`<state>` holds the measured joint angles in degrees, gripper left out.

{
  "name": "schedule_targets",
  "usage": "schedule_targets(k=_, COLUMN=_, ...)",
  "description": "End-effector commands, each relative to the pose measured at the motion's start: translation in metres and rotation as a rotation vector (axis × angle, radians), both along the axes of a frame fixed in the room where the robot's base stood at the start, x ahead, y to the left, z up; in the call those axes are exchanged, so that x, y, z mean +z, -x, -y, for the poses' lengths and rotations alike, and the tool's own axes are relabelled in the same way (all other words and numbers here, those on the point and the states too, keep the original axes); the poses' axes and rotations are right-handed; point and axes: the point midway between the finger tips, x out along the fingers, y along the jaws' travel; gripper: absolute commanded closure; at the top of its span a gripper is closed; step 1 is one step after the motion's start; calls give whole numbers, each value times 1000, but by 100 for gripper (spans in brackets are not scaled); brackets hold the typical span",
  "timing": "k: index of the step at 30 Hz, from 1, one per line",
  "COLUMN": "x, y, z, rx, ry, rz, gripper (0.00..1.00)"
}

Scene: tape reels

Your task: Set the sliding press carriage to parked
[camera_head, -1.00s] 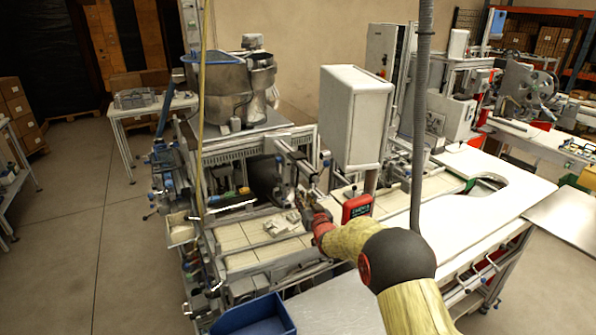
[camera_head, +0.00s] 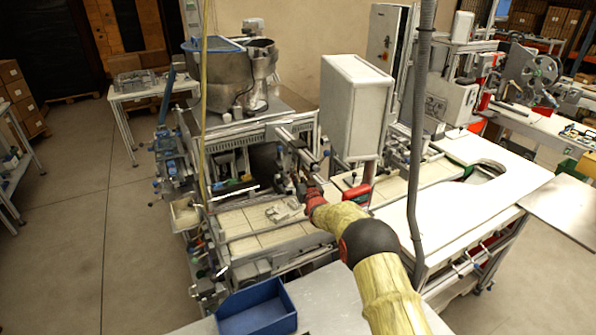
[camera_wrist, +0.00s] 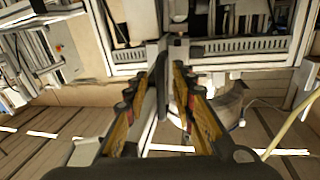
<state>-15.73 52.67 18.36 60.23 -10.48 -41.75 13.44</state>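The sliding press carriage looks to be the grey metal assembly with horizontal bars (camera_head: 297,148) at the middle of the workbench, left of the tall white cabinet. Its exact outline is hard to make out. My gripper (camera_head: 298,180) is at the front of this assembly, with the red wrist part behind it. In the wrist view my gripper (camera_wrist: 168,66) shows two yellow-and-black fingers on either side of a narrow dark upright bar (camera_wrist: 163,85). Whether the fingers press on the bar is not clear. The head view hides the contact behind my wrist.
A tall white cabinet (camera_head: 352,105) stands close right of my gripper, with a red box (camera_head: 356,194) below it. A grey hose (camera_head: 418,130) hangs to the right. A steel mixer (camera_head: 238,75) stands behind. A blue bin (camera_head: 257,312) is in front.

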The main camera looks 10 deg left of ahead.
Motion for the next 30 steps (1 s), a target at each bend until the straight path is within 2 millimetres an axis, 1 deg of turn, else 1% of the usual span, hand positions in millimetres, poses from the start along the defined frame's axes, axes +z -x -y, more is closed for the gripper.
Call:
schedule_targets(k=1, x=0, y=-4, z=-2, rx=0, ry=0, rz=1, gripper=74)
schedule_targets(k=6, x=0, y=-11, z=-5, rx=0, ry=0, rz=0, gripper=74)
schedule_targets(k=15, x=0, y=-12, z=-5, rx=0, ry=0, rz=0, gripper=74)
schedule_targets(k=27, x=0, y=-11, z=-5, rx=0, ry=-1, rz=-1, gripper=97)
schedule_targets(k=30, x=0, y=-11, z=-5, rx=-1, ry=0, rz=-1, gripper=100)
